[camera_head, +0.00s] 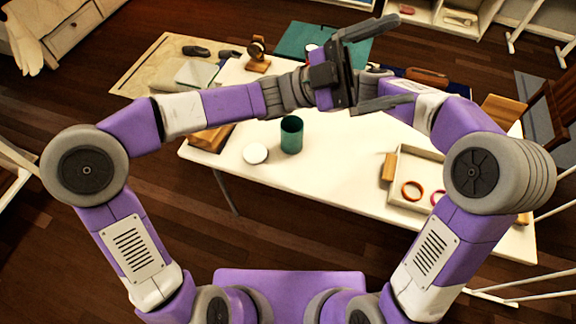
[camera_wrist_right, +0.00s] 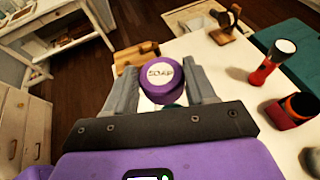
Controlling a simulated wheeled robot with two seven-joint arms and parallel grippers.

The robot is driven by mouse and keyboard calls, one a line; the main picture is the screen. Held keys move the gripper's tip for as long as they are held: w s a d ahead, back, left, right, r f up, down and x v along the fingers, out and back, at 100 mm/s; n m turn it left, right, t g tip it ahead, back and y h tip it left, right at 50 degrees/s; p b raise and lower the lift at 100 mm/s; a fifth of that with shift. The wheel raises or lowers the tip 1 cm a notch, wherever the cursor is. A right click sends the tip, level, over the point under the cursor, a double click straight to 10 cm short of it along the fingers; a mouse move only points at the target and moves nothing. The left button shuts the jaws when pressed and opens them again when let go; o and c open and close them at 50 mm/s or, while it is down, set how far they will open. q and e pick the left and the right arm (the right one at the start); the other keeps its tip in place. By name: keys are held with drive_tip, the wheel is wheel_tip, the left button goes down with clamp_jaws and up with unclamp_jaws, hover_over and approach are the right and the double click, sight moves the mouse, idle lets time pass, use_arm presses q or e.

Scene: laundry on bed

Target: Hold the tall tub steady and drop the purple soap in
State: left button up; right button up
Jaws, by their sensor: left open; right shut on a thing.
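The tall teal tub (camera_head: 291,135) stands upright on the white table, left of its middle, with its top open. My left gripper (camera_head: 403,60) is open and empty above the far part of the table, apart from the tub. In the right wrist view, the purple soap (camera_wrist_right: 161,73), a round piece with a white SOAP label, is between the fingers of my right gripper (camera_wrist_right: 160,82), which is shut on it. A sliver of teal shows below the soap. In the head view, my left gripper and wrist hide my right gripper and the soap.
A white round disc (camera_head: 255,153) lies left of the tub on the white table (camera_head: 330,175). A tray (camera_head: 403,165) with rings stands at the right.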

use_arm(q)
drive_tip(key=s+f+n+t, duration=0.1)
drive_tip(key=s+f+n, duration=0.15)
drive_tip(key=f, duration=0.75)
drive_tip(key=s+f+n+t, duration=0.1)
drive_tip(key=f+n, duration=0.2)
drive_tip(key=f, duration=0.6)
drive_tip(key=w+a+f+m+t+y, duration=0.3)
drive_tip(key=w+f+m+t+y, duration=0.25)
drive_tip(key=m+t, duration=0.9)
drive_tip(key=w+a+f+m+t+y, duration=0.4)
drive_tip(key=w+f+m+t, duration=0.4)
drive_tip(key=m, duration=1.2)
drive_tip(key=n+y, duration=1.3)
drive_tip(key=n, duration=0.8)
approach(291, 142)
drive_tip(key=shift+w+d+r, duration=0.1)
drive_tip(key=shift+w+r, duration=0.15)
drive_tip(key=shift+w, duration=0.3)
drive_tip(key=shift+w+f+g+y, duration=0.1)
drive_tip(key=shift+g+y, duration=0.15)
drive_tip(key=shift+w, duration=0.4)
drive_tip(key=w, duration=1.1)
drive_tip(key=shift+d, duration=0.4)
drive_tip(key=shift+c, duration=0.5)
